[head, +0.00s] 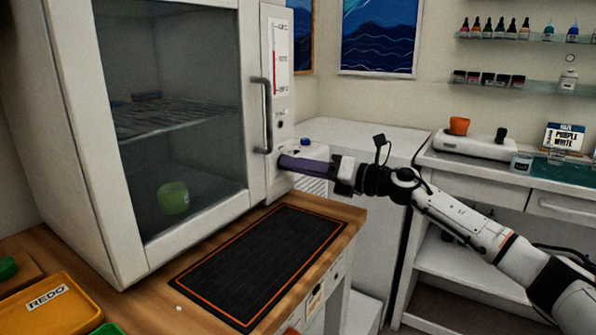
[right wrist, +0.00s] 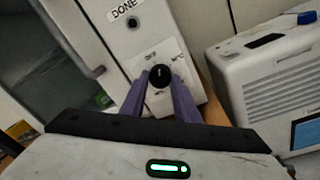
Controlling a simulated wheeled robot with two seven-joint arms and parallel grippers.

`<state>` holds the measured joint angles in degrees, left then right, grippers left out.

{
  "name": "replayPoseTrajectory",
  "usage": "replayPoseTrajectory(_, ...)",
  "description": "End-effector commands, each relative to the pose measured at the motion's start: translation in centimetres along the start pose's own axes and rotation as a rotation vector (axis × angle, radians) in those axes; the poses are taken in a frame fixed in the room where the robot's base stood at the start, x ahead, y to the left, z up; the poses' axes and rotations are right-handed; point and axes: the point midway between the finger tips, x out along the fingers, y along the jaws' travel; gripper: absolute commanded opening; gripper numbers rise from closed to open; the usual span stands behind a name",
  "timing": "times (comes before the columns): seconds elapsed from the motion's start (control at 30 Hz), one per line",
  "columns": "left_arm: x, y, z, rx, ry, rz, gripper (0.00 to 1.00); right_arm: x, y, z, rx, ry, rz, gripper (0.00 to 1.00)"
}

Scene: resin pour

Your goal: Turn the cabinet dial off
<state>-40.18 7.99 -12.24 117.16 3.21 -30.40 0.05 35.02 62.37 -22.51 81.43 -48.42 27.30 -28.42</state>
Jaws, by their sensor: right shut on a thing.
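The white cabinet (head: 170,235) stands at the left in the head view, with a dark glass door and a grey handle. Its dial (right wrist: 160,75) is a round black knob on the lower part of the control panel, seen in the right wrist view. My right gripper (head: 283,162) reaches in from the right, and its purple fingers (right wrist: 160,92) are shut on the dial, one on each side. In the head view the fingers hide the dial. The small print around the dial is too blurred to read surely. My left gripper is not in view.
A green cup (head: 173,197) stands inside the cabinet. A black mat (head: 255,265) lies on the wooden bench, with an orange REDO tray (head: 70,310) at the front left. A white machine (right wrist: 260,75) stands right of the panel. Shelves and a counter are farther right.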

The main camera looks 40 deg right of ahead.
Motion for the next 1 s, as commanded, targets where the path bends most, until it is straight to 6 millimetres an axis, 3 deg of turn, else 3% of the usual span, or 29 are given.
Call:
replayPoseTrajectory(0.5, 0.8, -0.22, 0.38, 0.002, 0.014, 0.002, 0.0, 0.0, -0.03, -0.05, -0.361, 0.025, -0.02, 0.06)
replayPoseTrajectory(1.0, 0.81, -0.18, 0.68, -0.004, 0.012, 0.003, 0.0, 0.0, 0.03, 0.02, -0.445, 0.031, -0.025, 0.06)
